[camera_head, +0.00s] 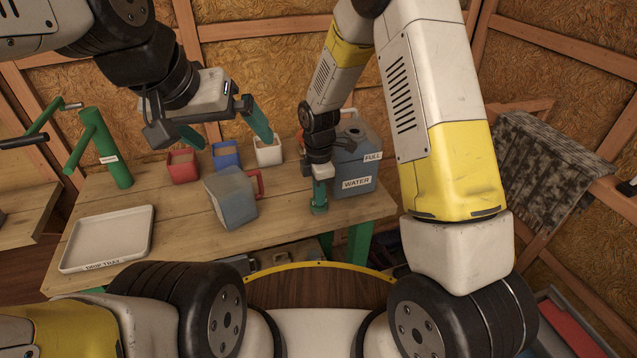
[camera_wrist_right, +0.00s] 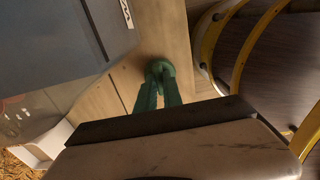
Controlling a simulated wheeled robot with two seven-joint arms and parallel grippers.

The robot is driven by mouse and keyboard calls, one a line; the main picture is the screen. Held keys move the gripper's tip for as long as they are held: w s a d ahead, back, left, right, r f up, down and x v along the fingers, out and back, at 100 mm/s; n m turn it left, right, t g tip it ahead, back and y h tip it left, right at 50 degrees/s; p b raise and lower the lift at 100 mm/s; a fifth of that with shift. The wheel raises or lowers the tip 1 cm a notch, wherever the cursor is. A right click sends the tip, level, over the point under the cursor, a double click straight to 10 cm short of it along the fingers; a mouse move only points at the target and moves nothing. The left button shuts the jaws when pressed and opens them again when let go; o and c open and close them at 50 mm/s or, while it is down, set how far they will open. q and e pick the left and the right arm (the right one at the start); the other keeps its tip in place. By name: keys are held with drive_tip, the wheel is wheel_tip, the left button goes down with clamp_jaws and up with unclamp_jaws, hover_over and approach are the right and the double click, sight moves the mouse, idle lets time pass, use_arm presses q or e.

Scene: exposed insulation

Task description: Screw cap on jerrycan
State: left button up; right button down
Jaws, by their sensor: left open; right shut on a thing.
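The blue-grey jerrycan (camera_head: 367,157), labelled "WATER" and "FULL", stands upright near the bench's right end, with a dark round spot on top. It also shows in the right wrist view (camera_wrist_right: 50,40). My right gripper (camera_head: 320,192) points down in front of the jerrycan, left of its front label. Its green fingers are shut on a round green cap (camera_wrist_right: 158,68), low near the bench top; I cannot tell if the cap touches the wood. My left gripper (camera_head: 226,136) is open and empty, above the bench and near the cups.
A blue-grey jug (camera_head: 229,198) with a red handle stands mid-bench. Behind it are red (camera_head: 183,168), blue (camera_head: 225,155) and white (camera_head: 268,151) cups. A white drip tray (camera_head: 107,238) lies at left, near a green post (camera_head: 105,150). Bare wood lies between the jug and tray.

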drive_tip(key=shift+r, duration=0.7)
idle(0.6)
drive_tip(key=shift+r, duration=1)
drive_tip(key=shift+s, duration=0.15)
